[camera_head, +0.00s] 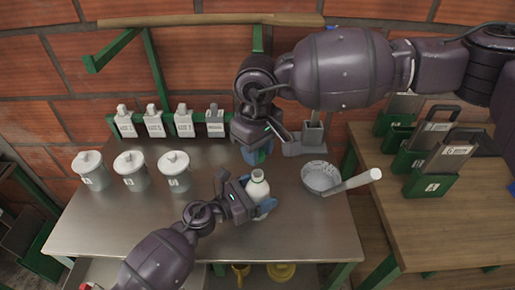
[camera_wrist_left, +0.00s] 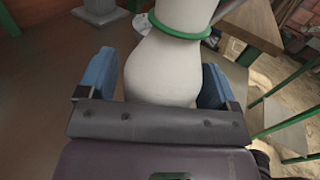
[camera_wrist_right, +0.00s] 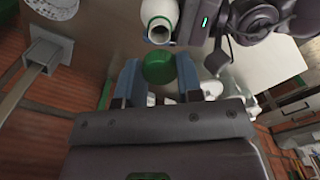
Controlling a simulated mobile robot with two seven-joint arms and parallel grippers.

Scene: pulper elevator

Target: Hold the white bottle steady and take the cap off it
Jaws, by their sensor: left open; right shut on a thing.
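The white bottle (camera_head: 258,187) stands upright near the front middle of the metal table. My left gripper (camera_head: 256,208) is open, with its blue fingers on either side of the bottle; the left wrist view shows the bottle's body (camera_wrist_left: 160,72) between them and a green ring (camera_wrist_left: 178,27) at its neck. My right gripper (camera_wrist_right: 157,75) is shut on the green cap (camera_wrist_right: 158,67). The cap is apart from the bottle, whose open mouth (camera_wrist_right: 159,27) shows in the right wrist view. In the head view the right gripper (camera_head: 258,154) is above and behind the bottle.
A mesh-like bowl with a handle (camera_head: 322,178) is right of the bottle. Three lidded white jars (camera_head: 131,170) stand left, and several small labelled bottles (camera_head: 154,123) line the back. A wooden table (camera_head: 440,225) with green holders is at right. The front left tabletop is clear.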

